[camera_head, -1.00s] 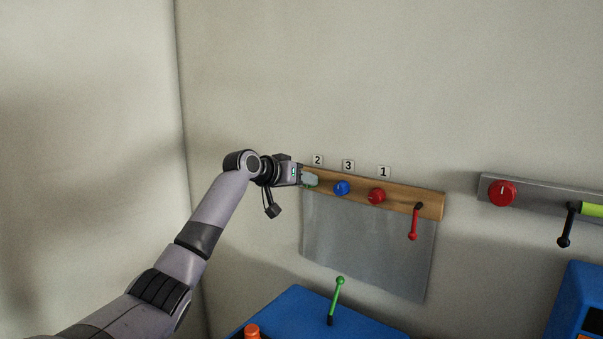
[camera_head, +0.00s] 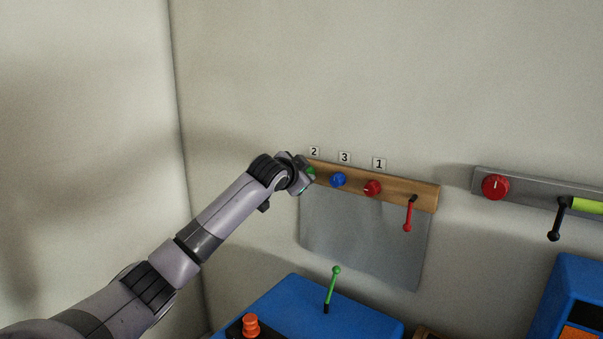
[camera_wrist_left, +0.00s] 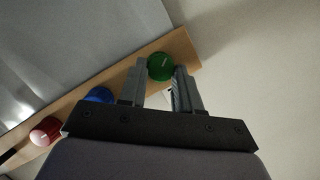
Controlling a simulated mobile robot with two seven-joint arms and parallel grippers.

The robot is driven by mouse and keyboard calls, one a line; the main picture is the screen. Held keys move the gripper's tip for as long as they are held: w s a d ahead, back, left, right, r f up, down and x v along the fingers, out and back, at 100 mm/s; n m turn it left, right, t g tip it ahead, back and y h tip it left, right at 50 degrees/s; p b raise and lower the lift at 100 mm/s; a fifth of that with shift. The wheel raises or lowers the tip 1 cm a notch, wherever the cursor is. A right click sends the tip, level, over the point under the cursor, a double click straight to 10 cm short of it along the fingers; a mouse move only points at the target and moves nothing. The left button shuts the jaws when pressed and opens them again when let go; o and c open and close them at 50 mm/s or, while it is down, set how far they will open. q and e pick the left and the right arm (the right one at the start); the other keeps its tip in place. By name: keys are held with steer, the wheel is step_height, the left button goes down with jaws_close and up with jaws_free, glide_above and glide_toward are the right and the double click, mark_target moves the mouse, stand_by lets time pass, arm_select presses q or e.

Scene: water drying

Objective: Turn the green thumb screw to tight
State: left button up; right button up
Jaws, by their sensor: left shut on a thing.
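The green thumb screw (camera_wrist_left: 160,67) is a round knob with a pale mark line, at the end of a wooden rail (camera_head: 427,194) on the wall. In the head view only a sliver of the green screw (camera_head: 311,170) shows beside my gripper. My left gripper (camera_wrist_left: 161,76) is shut on the green screw, one finger on each side of it. In the head view the left gripper (camera_head: 306,176) is at the rail's left end, below the label 2 (camera_head: 314,152). My right gripper is not in view.
A blue knob (camera_head: 338,179), a red knob (camera_head: 372,188) and a red lever (camera_head: 408,216) sit to the right on the rail. A grey sheet (camera_head: 360,243) hangs below. A blue box with a green lever (camera_head: 332,289) stands lower down.

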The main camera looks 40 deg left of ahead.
arm_select(q)
steer(key=shift+d+f+m+t+y, duration=0.25)
steer(key=shift+m+y, duration=0.4)
steer(key=shift+m, duration=0.7)
steer(key=shift+a+m+t+y, duration=0.1)
steer(key=shift+m+t+y, duration=0.4)
steer(key=shift+m, duration=0.85)
steer(key=shift+y, duration=0.25)
steer(key=o, duration=1.1)
steer(key=shift+c, duration=0.2)
steer(key=shift+d, duration=0.1)
steer(key=b+v, duration=0.1)
steer(key=v, duration=0.6)
steer(key=shift+b, duration=0.35)
